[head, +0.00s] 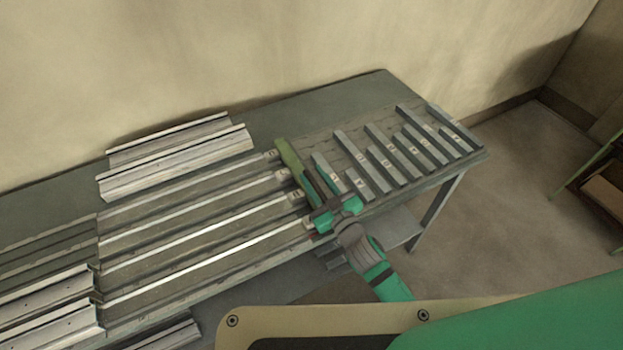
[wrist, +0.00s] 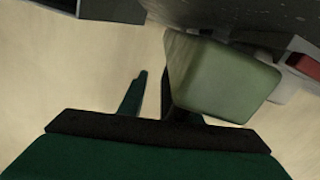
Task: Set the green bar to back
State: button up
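The green bar (head: 291,161) is olive green and lies slantwise on the bench, just right of the labelled rail ends. In the wrist view its pale green block-like end (wrist: 225,82) is close up, right of centre. My gripper (head: 328,208) is at the near end of the bar, by the front of the bench. In the wrist view its fingers (wrist: 152,97) stand apart, with pale background between them. The bar's end partly hides the right finger. I cannot tell whether that finger touches the bar.
Long metal rails (head: 190,235) run along the bench to the left. Several short labelled grey bars (head: 385,150) lie close on the right. Loose metal profiles (head: 175,160) lie at the back by the wall. A bare strip of bench top (head: 340,97) shows behind the short bars.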

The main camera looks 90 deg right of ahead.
jog(key=shift+w+a, duration=0.1)
jog(key=shift+w, duration=0.05)
jog(key=shift+a, duration=0.15)
jog(key=v, duration=1)
jog(key=shift+s+a, duration=0.1)
jog(key=shift+s, duration=0.2)
jog(key=shift+r, duration=0.1)
